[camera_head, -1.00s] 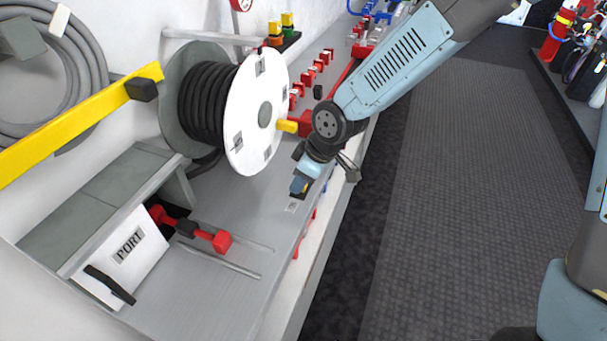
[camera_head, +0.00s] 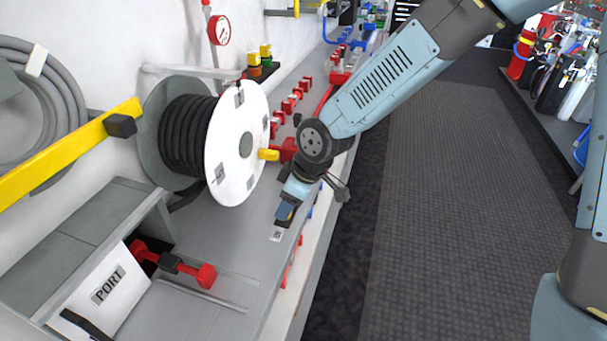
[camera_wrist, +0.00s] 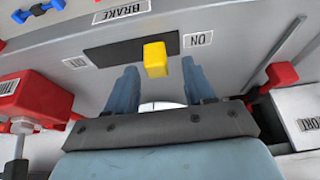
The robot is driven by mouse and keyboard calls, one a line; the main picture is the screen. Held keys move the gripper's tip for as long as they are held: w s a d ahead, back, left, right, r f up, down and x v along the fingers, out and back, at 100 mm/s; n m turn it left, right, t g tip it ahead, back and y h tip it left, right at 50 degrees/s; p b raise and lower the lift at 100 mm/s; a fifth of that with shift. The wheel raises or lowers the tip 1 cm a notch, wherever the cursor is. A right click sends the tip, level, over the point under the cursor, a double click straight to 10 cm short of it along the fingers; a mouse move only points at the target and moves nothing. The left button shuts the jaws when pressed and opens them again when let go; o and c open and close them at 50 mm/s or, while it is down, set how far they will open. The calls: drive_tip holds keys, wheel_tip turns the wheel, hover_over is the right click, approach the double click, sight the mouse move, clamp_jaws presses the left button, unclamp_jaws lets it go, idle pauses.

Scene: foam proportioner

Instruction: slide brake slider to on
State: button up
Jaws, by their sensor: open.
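In the wrist view the yellow brake slider (camera_wrist: 155,60) stands in a dark slot (camera_wrist: 105,55), right of the slot's middle, nearer the ON label (camera_wrist: 198,40) than the OFF label (camera_wrist: 75,62). The BRAKE label (camera_wrist: 122,12) is above. My gripper (camera_wrist: 160,70) is open, one finger on each side of the slider in the picture. I cannot tell whether either finger touches it. In the head view my gripper (camera_head: 285,215) points down at the grey bench beside the hose reel; the slider cannot be made out there.
The hose reel (camera_head: 236,145) with a yellow block (camera_head: 268,154) stands close left of the gripper. A white PORT panel (camera_head: 105,285) and a red-ended handle (camera_head: 206,275) are nearer. In the wrist view, a red block (camera_wrist: 35,97) is at left and a red knob (camera_wrist: 282,74) at right.

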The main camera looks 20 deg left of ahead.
drive_tip(key=v, duration=1.1)
idle(0.4)
drive_tip(key=shift+d, duration=0.1)
idle(0.4)
drive_tip(key=w+d+r+m+t+h, duration=0.1)
drive_tip(key=w+d+r+m, duration=0.15)
drive_tip(key=d, duration=0.45)
drive_tip(key=w+d+r+m+t+h, duration=0.1)
drive_tip(key=w+d+m+t+h, duration=0.15)
drive_tip(key=d, duration=0.45)
drive_tip(key=w+d+r+m+h, duration=0.1)
drive_tip(key=d+r+m, duration=0.15)
drive_tip(key=d, duration=0.45)
drive_tip(key=s+d+r+m, duration=0.3)
drive_tip(key=d, duration=0.3)
drive_tip(key=s+d+r+m+t, duration=0.1)
drive_tip(key=s+d+r+m, duration=0.2)
drive_tip(key=d, duration=0.4)
drive_tip(key=s+d+r+m+t, duration=0.1)
drive_tip(key=s+d+r+m, duration=0.2)
drive_tip(key=d+m, duration=0.2)
drive_tip(key=shift+s+d, duration=0.25)
drive_tip(key=shift+d, duration=0.75)
